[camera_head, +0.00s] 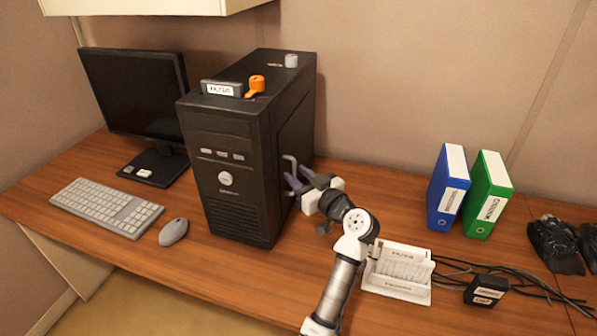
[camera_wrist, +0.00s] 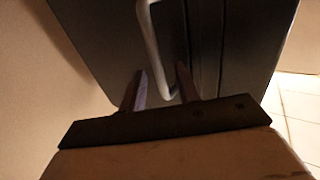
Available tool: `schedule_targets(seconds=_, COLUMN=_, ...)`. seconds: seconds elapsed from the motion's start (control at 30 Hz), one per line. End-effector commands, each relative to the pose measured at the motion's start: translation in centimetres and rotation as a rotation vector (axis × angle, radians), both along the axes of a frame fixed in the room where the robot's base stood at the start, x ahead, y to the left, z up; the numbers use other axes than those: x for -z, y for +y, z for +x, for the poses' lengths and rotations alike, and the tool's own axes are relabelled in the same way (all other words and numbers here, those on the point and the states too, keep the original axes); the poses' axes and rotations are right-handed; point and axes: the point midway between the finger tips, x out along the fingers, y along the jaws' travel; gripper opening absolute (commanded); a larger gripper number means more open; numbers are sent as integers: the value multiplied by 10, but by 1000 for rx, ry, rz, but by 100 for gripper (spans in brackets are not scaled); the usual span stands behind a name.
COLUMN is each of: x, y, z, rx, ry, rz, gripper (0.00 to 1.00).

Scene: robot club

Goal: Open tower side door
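The black computer tower (camera_head: 225,155) stands on the desk. Its right side door (camera_head: 293,115) looks closed, flush with the case, and carries a pale grey bar handle (camera_head: 288,161). My gripper (camera_head: 292,183) is at the lower part of this handle, pointing at the side door. In the wrist view, my gripper (camera_wrist: 162,80) has its two purple fingers apart, with the lower end of the handle (camera_wrist: 151,45) between them. A gap shows around the handle, so the fingers do not look closed on it. Contact with the door panel (camera_wrist: 225,45) cannot be told.
An orange knob (camera_head: 256,84), a grey knob (camera_head: 291,61) and a labelled box (camera_head: 221,89) are on the tower top. Right of my arm are a white tray (camera_head: 412,290), cables, and blue (camera_head: 447,190) and green (camera_head: 487,195) binders. A mouse (camera_head: 173,232) lies left.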

Motion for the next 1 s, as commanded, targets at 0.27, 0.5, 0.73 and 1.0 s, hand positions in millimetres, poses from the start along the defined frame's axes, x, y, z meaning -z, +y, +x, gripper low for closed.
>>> schedule_targets(seconds=0.27, x=0, y=3, z=4, rx=1, ry=0, rz=0, gripper=32)
schedule_targets(seconds=0.5, x=0, y=3, z=4, rx=1, ry=0, rz=0, gripper=11)
schedule_targets(seconds=0.73, x=0, y=3, z=4, rx=1, ry=0, rz=0, gripper=0)
schedule_targets(seconds=1.0, x=3, y=-10, z=3, rx=5, ry=-1, rz=1, gripper=0)
